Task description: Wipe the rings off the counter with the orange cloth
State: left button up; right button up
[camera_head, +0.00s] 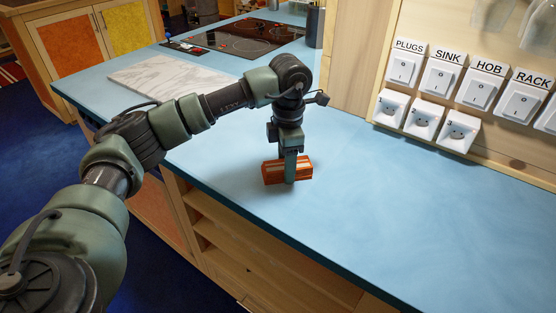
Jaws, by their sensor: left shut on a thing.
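The orange cloth (303,170) looks like a folded, blocky pad with lighter stripes. It is at the blue counter's (400,215) surface, near the front edge, in the middle of the view. My left gripper (290,178) points straight down and is shut on the cloth. I cannot tell for sure whether the cloth presses on the counter. No rings show clearly on the visible blue surface; my arm and the cloth hide part of it. My right gripper is not in view.
A black hob (245,37) and a pale marbled board (165,77) lie at the back left. Labelled switches (440,75) and sockets (423,118) line the wall at right. A wooden post (355,60) stands behind my gripper. The counter to the right is clear.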

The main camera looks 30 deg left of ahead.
aim_at(370, 216)
pick_arm(q)
jog(key=shift+s+d+r, duration=0.1)
jog(key=shift+s+d, duration=0.05)
jog(key=shift+d, duration=1.35)
jog(key=shift+s+d, duration=0.2)
jog(key=shift+d, duration=3)
jog(key=shift+s+d+f, duration=0.15)
jog(key=shift+s+d, duration=0.05)
jog(key=shift+d, duration=0.9)
jog(key=shift+s+d+f, duration=0.1)
jog(key=shift+s+d, duration=0.05)
jog(key=shift+d, duration=0.9)
jog(key=shift+s+d+r+b, duration=0.1)
jog(key=shift+d+b, duration=0.05)
jog(key=shift+d, duration=1.3)
jog(key=shift+d+r+b, duration=0.1)
jog(key=shift+d+b, duration=0.05)
jog(key=shift+d, duration=1.3)
jog(key=shift+s+d+f+b, duration=0.15)
jog(key=shift+d+b, duration=0.2)
jog(key=shift+d, duration=1.15)
jog(key=shift+r+p, duration=1.45)
jog(key=shift+r, duration=1.65)
